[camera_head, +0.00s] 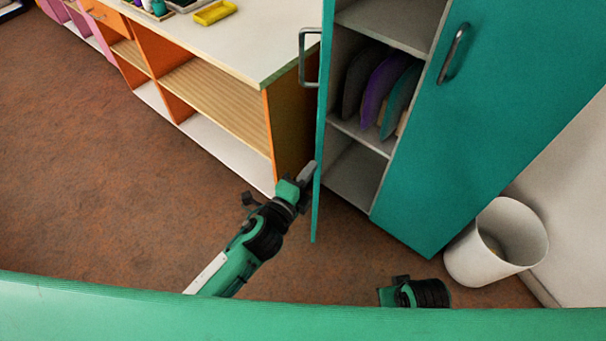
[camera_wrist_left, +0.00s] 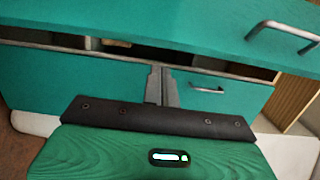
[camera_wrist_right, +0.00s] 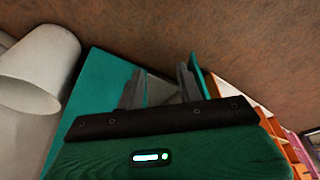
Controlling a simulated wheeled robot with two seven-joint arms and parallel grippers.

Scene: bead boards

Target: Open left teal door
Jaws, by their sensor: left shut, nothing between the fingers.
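The left teal door (camera_head: 326,60) stands swung open, seen almost edge-on in the head view, with its metal handle (camera_head: 302,60) on the left face. My left gripper (camera_head: 311,171) is shut and empty beside the door's lower part; whether it touches the door I cannot tell. In the left wrist view, its fingers (camera_wrist_left: 162,86) are together below the teal door (camera_wrist_left: 150,20) and its handle (camera_wrist_left: 280,35). My right gripper (camera_wrist_right: 160,86) is open and empty in the right wrist view, its fingers apart. Its arm shows low in the head view.
The right teal door (camera_head: 500,110) is closed. The cabinet's shelves (camera_head: 385,20) are exposed, with purple, teal and dark rounded items (camera_head: 380,85). A white bin (camera_head: 490,250) stands at right. An orange and white shelf unit (camera_head: 215,100) is left. Brown floor (camera_head: 100,180) is clear.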

